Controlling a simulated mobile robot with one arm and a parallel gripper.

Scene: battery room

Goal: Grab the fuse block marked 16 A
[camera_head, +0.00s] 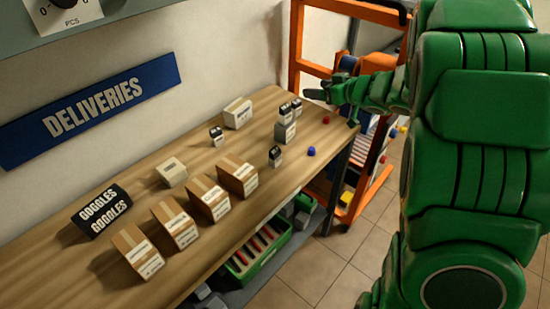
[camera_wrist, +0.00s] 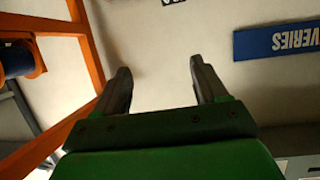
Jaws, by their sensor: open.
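Several small dark blocks with pale labels are on the wooden table in the head view. One block (camera_head: 216,136) stands alone near the middle, and another block (camera_head: 276,156) stands near the front edge. Two more blocks, a left one (camera_head: 285,111) and a right one (camera_head: 296,105), are close together at a grey box (camera_head: 285,131). Their markings are too small to read, so I cannot tell which is 16 A. My gripper (camera_head: 343,97) is open and empty above the table's far right end. In the wrist view its fingers (camera_wrist: 160,68) point toward the bare wall.
Cardboard boxes (camera_head: 209,198) and a black goggles box (camera_head: 101,211) occupy the table's near left part. A red ball (camera_head: 326,120) and a blue ball (camera_head: 311,151) lie at its right. An orange rack (camera_head: 296,45) stands beyond the table's far end. A deliveries sign (camera_head: 92,109) hangs on the wall.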

